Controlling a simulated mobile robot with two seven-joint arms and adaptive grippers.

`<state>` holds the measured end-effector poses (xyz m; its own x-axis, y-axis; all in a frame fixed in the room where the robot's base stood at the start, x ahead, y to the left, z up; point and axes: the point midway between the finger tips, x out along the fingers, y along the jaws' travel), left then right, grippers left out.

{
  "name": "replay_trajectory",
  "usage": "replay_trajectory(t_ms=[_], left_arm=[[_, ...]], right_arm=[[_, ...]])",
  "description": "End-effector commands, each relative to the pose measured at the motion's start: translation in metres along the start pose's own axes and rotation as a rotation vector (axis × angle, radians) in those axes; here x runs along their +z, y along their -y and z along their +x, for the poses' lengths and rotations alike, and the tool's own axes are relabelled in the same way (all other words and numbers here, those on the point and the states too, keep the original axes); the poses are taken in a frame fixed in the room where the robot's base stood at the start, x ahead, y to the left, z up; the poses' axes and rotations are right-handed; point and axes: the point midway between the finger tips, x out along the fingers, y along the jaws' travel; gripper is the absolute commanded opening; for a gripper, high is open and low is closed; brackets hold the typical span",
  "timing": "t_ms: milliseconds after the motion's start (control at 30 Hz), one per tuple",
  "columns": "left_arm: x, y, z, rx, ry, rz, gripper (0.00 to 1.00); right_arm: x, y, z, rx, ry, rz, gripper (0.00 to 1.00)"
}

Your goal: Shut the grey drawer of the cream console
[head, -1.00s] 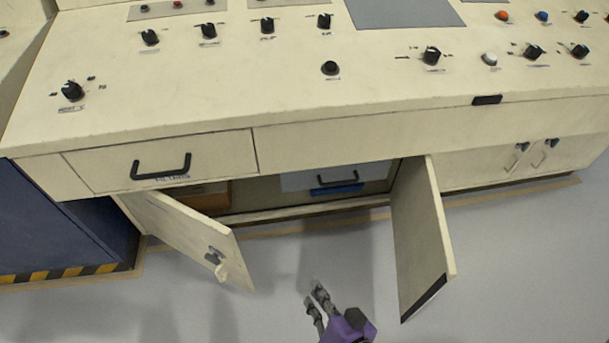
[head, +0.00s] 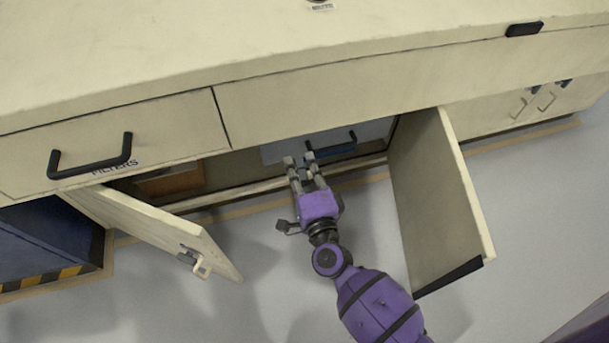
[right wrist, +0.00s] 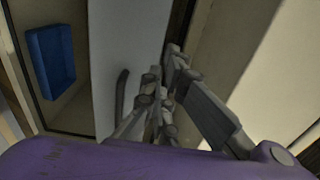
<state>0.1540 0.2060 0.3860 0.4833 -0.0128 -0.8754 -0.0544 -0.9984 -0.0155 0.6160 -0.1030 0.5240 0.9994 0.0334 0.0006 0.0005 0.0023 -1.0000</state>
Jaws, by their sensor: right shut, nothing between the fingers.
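The cream console (head: 300,85) fills the upper part of the head view. Its lower cabinet stands open, and the light grey drawer front (head: 375,131) with a black bar handle shows inside. How far the drawer is out is hard to tell. My right gripper (head: 299,160), on a purple arm, is shut and empty at the cabinet opening, left of the handle. In the right wrist view its fingers (right wrist: 165,80) are close to the grey front (right wrist: 118,40) and handle; whether they touch is unclear. My left gripper is out of view.
The left cabinet door (head: 165,235) and right cabinet door (head: 437,195) are swung open on both sides of my arm. A blue tray (right wrist: 52,60) lies beside the grey front. A brown box (head: 170,180) is inside at left. A drawer marked FILTERS (head: 190,125) is above.

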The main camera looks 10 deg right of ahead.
Motion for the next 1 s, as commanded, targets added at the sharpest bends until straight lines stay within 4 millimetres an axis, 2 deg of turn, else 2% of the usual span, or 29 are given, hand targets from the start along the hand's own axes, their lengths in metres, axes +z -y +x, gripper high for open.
replay_trajectory(t_ms=[33,200,400,1000], left_arm=[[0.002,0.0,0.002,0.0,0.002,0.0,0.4],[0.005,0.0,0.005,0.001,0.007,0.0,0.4],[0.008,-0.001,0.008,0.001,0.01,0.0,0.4],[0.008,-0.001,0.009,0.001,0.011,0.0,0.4]], right_arm=[[0.0,0.0,0.012,-0.002,-0.001,0.001,0.0],[0.0,-0.001,0.044,-0.001,0.001,-0.001,0.0],[0.0,-0.001,0.067,0.001,0.0,-0.001,0.0],[0.0,0.0,0.078,0.0,0.001,-0.002,0.0]])
